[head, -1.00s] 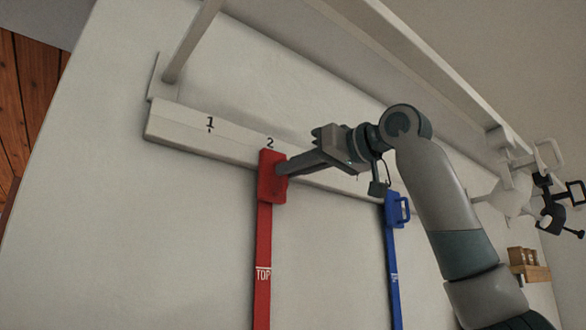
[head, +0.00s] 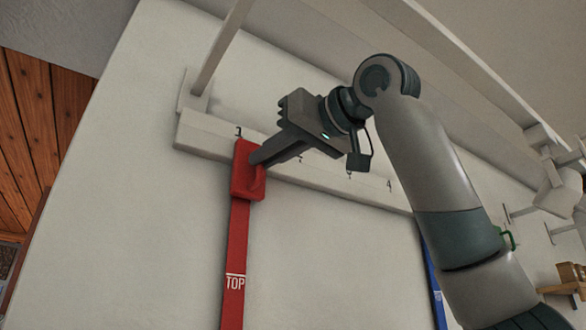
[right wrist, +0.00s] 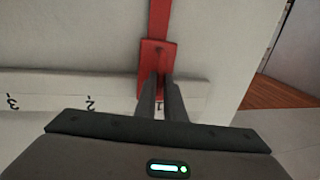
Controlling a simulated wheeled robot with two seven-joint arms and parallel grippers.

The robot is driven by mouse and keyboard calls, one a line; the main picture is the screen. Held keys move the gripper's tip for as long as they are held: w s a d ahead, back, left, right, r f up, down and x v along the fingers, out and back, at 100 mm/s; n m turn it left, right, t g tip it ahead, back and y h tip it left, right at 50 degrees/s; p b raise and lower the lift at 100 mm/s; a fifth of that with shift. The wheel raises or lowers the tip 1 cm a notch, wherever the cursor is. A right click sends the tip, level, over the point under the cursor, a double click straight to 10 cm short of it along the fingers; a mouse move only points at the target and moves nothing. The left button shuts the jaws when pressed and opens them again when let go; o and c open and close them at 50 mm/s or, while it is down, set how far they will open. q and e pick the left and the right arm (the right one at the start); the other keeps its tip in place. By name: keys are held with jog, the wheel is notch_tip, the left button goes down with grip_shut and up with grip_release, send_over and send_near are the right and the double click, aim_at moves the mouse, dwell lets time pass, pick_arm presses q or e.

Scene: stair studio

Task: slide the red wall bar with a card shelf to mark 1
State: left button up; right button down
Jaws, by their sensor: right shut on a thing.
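The red wall bar (head: 236,245) hangs down the wall from its red top block (head: 248,170) on the pale numbered rail (head: 205,138). My right gripper (head: 256,157) is shut on the top block. The right wrist view shows the block (right wrist: 158,53) upside down, with both fingers (right wrist: 161,85) at it. Mark 1 (right wrist: 160,107) shows between the fingers there, roughly in line with the bar; the fingers hide part of the rail. The bar carries a "TOP" label (head: 235,282). I see no card shelf in these frames. My left gripper is out of view.
A blue bar (head: 433,275) hangs farther right, partly behind my right arm. A pale beam (head: 450,55) and its strut (head: 222,45) stand out above the rail. The rail's left end is close to the bar. Wooden boards (head: 45,125) show beyond the wall's left edge.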

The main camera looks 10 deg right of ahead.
jog(key=shift+s+a, duration=0.2)
jog(key=shift+a, duration=0.35)
jog(key=shift+s+a, duration=0.2)
jog(key=shift+a, duration=0.35)
jog(key=c, duration=1.8)
grip_release()
jog(key=shift+c, duration=0.2)
jog(key=shift+d, duration=0.1)
jog(key=b+v, duration=0.7)
jog(key=v, duration=1)
jog(key=shift+s, duration=0.15)
jog(key=shift+f, duration=0.1)
